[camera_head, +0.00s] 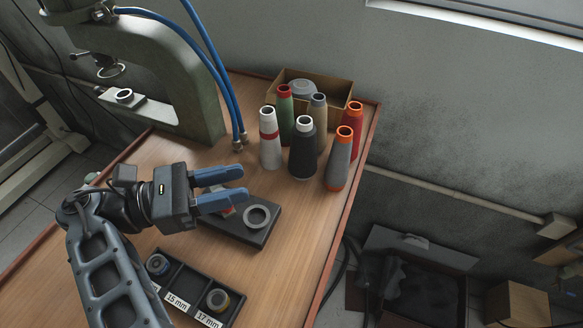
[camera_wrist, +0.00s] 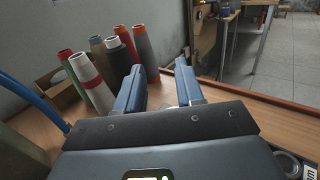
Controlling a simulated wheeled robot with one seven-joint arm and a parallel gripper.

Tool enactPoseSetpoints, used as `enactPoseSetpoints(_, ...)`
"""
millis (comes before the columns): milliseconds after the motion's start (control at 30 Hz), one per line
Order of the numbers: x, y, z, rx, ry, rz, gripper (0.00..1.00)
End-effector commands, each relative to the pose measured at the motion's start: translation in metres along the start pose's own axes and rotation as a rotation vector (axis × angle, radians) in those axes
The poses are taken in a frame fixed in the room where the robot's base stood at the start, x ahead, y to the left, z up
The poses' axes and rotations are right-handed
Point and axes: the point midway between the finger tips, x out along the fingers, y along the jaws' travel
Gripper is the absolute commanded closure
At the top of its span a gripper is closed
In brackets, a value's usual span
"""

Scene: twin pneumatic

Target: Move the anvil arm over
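The pneumatic press (camera_head: 190,85) stands at the upper left of the table in the head view. A pale metal bar (camera_head: 135,106) with a ring on it sticks out leftward from the press, below its upper head (camera_head: 75,10); it looks like the anvil arm. My gripper (camera_head: 244,182) is above the table, right of and nearer than the press, with blue fingers pointing right. Its fingers are apart with nothing seen between them; they also show apart in the wrist view (camera_wrist: 160,68).
Several thread cones (camera_head: 303,150) stand at the back right, beside a cardboard box (camera_head: 335,90). A dark block with a metal ring (camera_head: 256,216) lies below my gripper. A black divided tray (camera_head: 183,283) with labels sits in front. Blue hoses (camera_head: 217,65) hang to the table.

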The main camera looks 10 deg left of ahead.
Motion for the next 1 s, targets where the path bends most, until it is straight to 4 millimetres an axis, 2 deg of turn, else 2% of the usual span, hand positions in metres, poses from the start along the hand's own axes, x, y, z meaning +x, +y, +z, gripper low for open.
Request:
enactPoseSetpoints(700,0.074,-0.044,0.052,0.003,0.001,0.001,0.63)
enactPoseSetpoints(1000,0.090,-0.053,0.063,0.000,0.001,0.002,0.63)
